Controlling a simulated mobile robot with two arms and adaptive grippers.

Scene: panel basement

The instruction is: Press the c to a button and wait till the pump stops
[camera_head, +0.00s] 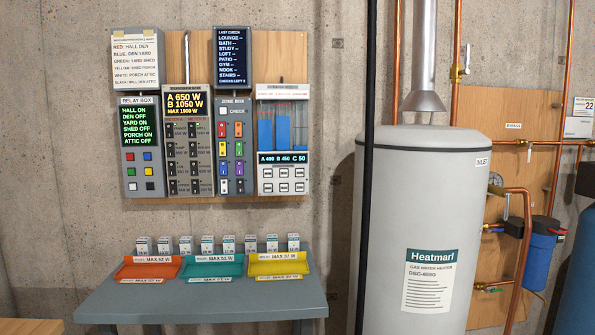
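A grey panel (258,190) on the wall board, right of the other boxes, has three blue level columns (283,131). Under them a dark display (283,158) seems to read A 400, B 450, C 50. Below it are two rows of white buttons (283,180). Their labels are too small to read, so I cannot tell which one is C to A. No pump shows that I can identify. Neither of my grippers is in view.
A relay box (141,190), a breaker box (187,110) and a zone box (235,103) hang left of the panel. Below stands a grey table (200,303) with coloured trays and small cards. A large water heater (420,200) and dark pipe (367,120) stand to the right.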

